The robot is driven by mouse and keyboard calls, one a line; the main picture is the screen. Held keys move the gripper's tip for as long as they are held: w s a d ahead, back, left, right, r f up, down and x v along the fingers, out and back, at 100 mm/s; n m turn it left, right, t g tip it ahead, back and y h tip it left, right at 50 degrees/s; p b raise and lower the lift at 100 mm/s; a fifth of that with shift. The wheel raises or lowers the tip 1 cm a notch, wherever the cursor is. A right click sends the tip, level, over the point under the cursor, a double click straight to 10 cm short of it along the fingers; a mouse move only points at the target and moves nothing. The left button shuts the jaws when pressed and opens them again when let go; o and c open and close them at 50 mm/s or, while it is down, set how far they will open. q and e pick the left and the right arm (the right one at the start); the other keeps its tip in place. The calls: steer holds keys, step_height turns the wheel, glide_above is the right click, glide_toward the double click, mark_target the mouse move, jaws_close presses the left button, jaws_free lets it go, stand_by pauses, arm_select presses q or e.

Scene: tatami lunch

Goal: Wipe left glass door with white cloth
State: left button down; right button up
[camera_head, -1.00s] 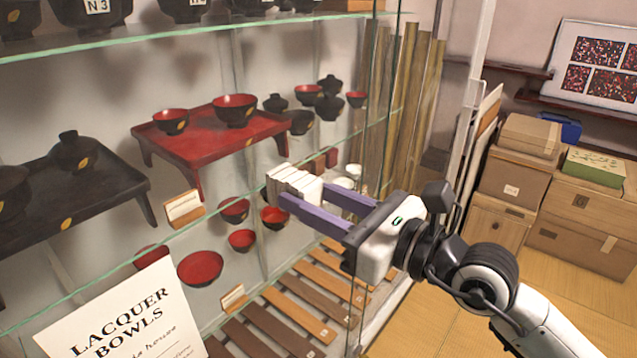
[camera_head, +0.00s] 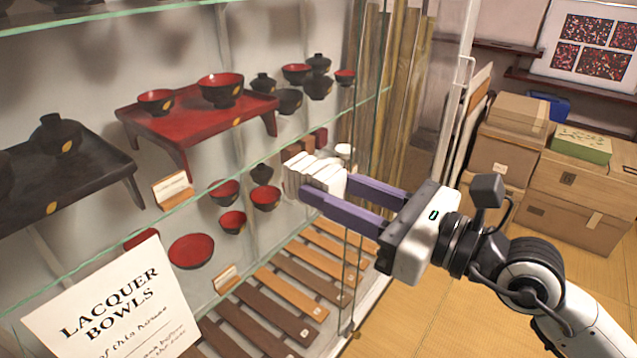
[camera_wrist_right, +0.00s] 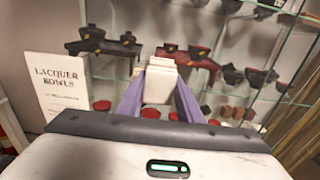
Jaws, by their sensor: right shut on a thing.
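The glass door (camera_head: 100,235) is a clear pane in front of the lacquerware cabinet; its exact edges are hard to make out. My right gripper (camera_head: 328,188) is shut on a folded white cloth (camera_head: 314,173), holding it at the fingertips. The cloth is in front of the shelves; I cannot tell whether it touches the glass. In the right wrist view the white cloth (camera_wrist_right: 160,80) sits between the purple fingers, with bowls behind it. My left gripper is not in view.
Behind the glass stand a red tray table (camera_head: 200,130) with bowls, a black tray table (camera_head: 70,180) and several loose bowls. A "Lacquer Bowls" sign (camera_head: 115,305) is at the lower left. Cardboard boxes (camera_head: 575,200) stand at the right on tatami floor.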

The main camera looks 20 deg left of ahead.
steer(key=shift+s+d, duration=0.1)
steer(key=shift+d, duration=0.1)
steer(key=shift+b+v, duration=0.35)
steer(key=shift+v, duration=1.1)
